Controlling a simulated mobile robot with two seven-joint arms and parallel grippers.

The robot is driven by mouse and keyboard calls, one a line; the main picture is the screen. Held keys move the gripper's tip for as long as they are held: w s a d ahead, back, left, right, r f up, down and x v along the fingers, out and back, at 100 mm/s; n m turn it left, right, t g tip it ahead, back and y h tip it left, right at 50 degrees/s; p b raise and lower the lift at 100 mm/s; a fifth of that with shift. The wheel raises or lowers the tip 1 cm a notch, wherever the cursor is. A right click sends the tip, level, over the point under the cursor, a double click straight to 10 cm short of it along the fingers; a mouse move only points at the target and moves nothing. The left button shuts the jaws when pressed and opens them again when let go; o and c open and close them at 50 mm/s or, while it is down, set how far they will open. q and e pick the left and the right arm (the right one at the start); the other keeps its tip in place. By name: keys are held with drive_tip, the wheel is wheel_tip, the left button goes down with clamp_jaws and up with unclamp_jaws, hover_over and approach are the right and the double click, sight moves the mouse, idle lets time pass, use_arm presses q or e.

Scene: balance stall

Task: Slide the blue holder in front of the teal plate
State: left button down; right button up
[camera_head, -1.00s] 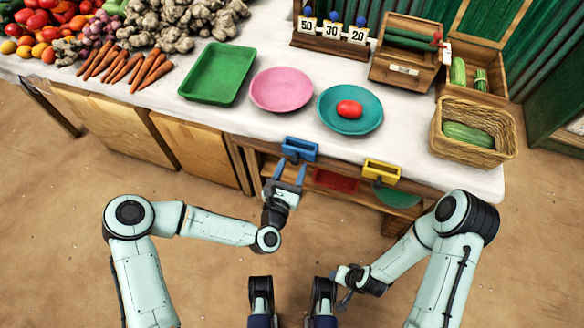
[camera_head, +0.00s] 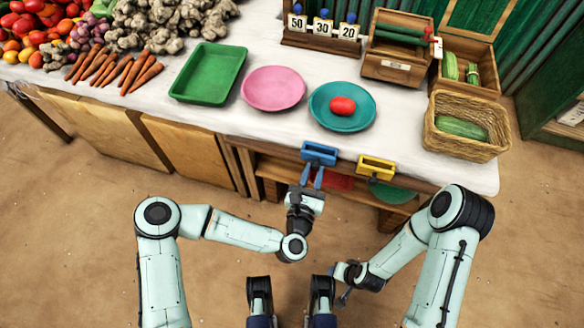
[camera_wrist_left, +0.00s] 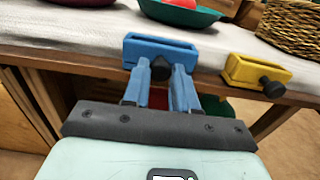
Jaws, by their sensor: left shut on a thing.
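The blue holder (camera_head: 319,153) sits on the counter's front edge, below the left part of the teal plate (camera_head: 318,117). The teal plate carries a red tomato (camera_head: 342,105). My left gripper (camera_head: 313,178) is at the front of the holder, its two blue fingers shut on the holder's dark knob. In the left wrist view the blue holder (camera_wrist_left: 160,46) is upright just beyond the fingertips (camera_wrist_left: 160,75), slightly left of the teal plate (camera_wrist_left: 180,14). My right gripper (camera_head: 345,290) is low in front of the robot, away from the counter; its fingers are unclear.
A yellow holder (camera_head: 376,167) is on the same edge, a short gap to the right; it also shows in the wrist view (camera_wrist_left: 256,72). A pink plate (camera_head: 273,88), green tray (camera_head: 208,73) and wicker basket (camera_head: 467,148) stand on the counter. The edge left of the blue holder is clear.

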sight(328, 162)
use_arm(q)
drive_tip(key=d, duration=0.1)
drive_tip(key=s+d, duration=0.1)
drive_tip(key=d, duration=0.1)
use_arm(e)
drive_tip(key=shift+w+d+f, duration=0.1)
drive_tip(key=shift+w+f, duration=0.05)
drive_tip(key=shift+w, duration=0.05)
use_arm(q)
drive_tip(key=c, duration=0.9)
unclamp_jaws()
drive_tip(key=p+v, duration=0.1)
drive_tip(key=v, duration=1.2)
drive_tip(key=shift+s+a, duration=0.1)
drive_tip(key=shift+s, duration=0.1)
use_arm(e)
drive_tip(key=shift+s+a+r, duration=0.3)
drive_tip(key=shift+s+r, duration=0.15)
drive_tip(key=shift+s, duration=0.15)
drive_tip(key=shift+s+a+r, duration=0.3)
drive_tip(key=shift+s+r, duration=0.1)
drive_tip(key=shift+s, duration=0.15)
